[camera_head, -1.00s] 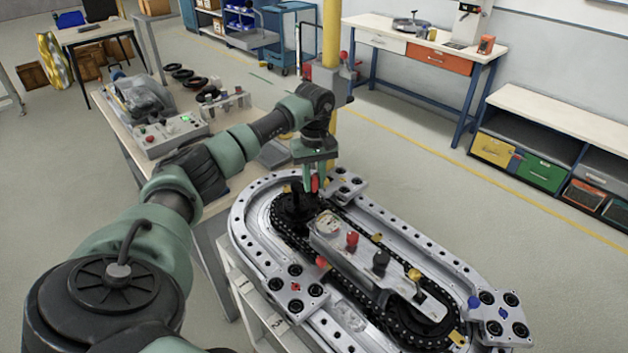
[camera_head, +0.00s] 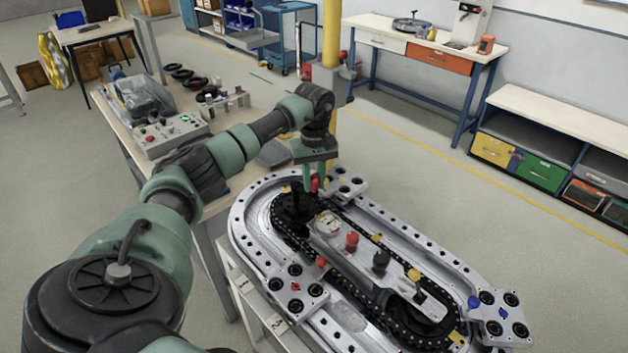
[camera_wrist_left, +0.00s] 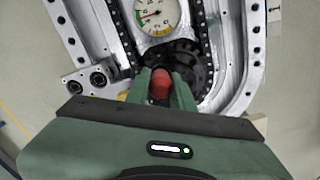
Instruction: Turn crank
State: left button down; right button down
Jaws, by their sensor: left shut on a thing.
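The ring track (camera_head: 440,252) is a silver oval frame with a black chain inside, on a stand in front of me. The crank's red handle (camera_head: 314,185) rises over the black sprocket (camera_head: 293,205) at the track's far left end. My left gripper (camera_head: 316,184) reaches down to it and is shut on the red handle. In the left wrist view the red handle (camera_wrist_left: 160,84) sits between the two green fingers (camera_wrist_left: 160,88), with the sprocket (camera_wrist_left: 185,60) just beyond. The crank's arm is mostly hidden. My right gripper is not in view.
A centre plate on the track carries a round gauge (camera_head: 327,223), a red knob (camera_head: 352,239) and a black knob (camera_head: 381,260). A table with a control box (camera_head: 172,135) stands at left. A yellow post (camera_head: 333,35) stands behind the track.

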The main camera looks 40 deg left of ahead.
pick_arm(q)
jog(key=shift+w+a+n, duration=0.15)
jog(key=shift+n, duration=0.15)
jog(key=w+a+n+b, duration=0.2)
jog(key=a+n, duration=0.6)
jog(key=n, duration=1.3)
jog(key=shift+w+a, duration=0.3)
jog(key=shift+w, duration=0.2)
jog(key=shift+r, duration=0.1)
jog(key=c, duration=1.2)
grip_release()
